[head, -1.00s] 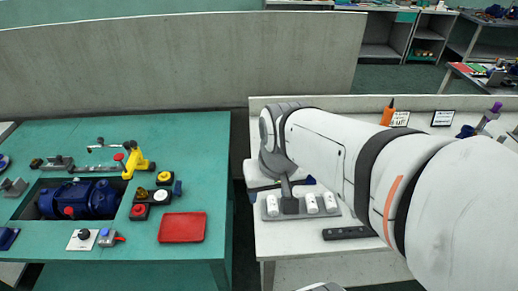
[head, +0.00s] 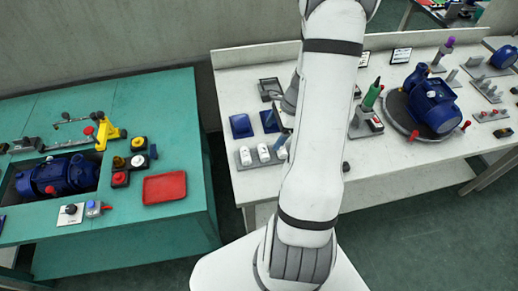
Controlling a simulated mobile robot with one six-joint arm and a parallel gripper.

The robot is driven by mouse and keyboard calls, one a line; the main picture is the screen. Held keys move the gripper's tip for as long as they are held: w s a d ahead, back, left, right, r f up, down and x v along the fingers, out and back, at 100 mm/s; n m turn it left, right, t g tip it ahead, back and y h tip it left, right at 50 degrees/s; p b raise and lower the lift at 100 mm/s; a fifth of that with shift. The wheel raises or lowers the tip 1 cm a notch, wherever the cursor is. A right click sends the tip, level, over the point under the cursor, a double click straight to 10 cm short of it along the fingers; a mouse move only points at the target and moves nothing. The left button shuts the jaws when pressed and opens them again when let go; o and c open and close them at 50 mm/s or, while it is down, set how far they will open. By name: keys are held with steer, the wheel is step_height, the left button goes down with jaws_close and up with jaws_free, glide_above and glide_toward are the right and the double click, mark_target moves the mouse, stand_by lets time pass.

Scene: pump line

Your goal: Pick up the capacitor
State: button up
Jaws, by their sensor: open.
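Three short white cylinders (head: 263,153) that look like capacitors stand in a row on a grey holder (head: 247,165) near the front left of the white table. The rightmost one (head: 281,152) is close to my arm and partly hidden. My gripper (head: 284,122) is small and partly covered by my own arm. It is open, above and just behind the right end of the row. The exact gap between its fingers and the cylinders cannot be told.
Two blue plates (head: 241,126) lie behind the row. A dark tray (head: 270,86) is farther back. A green-handled tool (head: 372,95) stands in a holder right of my arm, beside a blue motor (head: 432,105) on a round plate. A red tray (head: 165,187) lies on the green bench (head: 175,115).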

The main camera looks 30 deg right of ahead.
mark_target(263, 149)
steer(key=x, duration=0.7)
steer(key=shift+s+a+f, duration=0.15)
steer(key=shift+a+f, duration=0.1)
steer(key=shift+a, duration=0.1)
steer(key=shift+c, duration=0.3)
steer(key=c, duration=0.9)
